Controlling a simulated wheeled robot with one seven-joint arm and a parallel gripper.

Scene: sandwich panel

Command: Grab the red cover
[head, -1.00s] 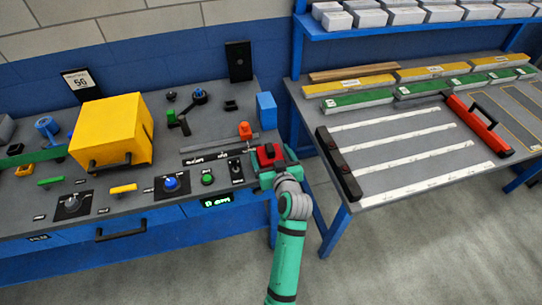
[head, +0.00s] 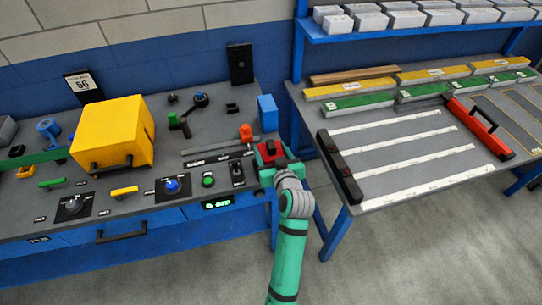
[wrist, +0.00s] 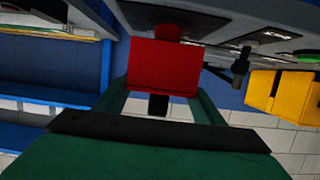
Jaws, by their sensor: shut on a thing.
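The red cover (head: 271,149) is at the right end of the long grey bench, near its front corner. It is a small red block with a dark part on top. My gripper (head: 272,158) is around it, reaching in from the front. In the wrist view the red cover (wrist: 163,66) fills the space between the two green fingers, and my gripper (wrist: 162,88) is shut on it. What lies under the cover is mostly hidden.
A black switch (head: 237,172), a green button (head: 208,181) and a blue knob (head: 171,186) sit left of the cover. An orange-red part (head: 246,132) and a blue block (head: 267,112) stand behind it. A second table (head: 400,185) is to the right.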

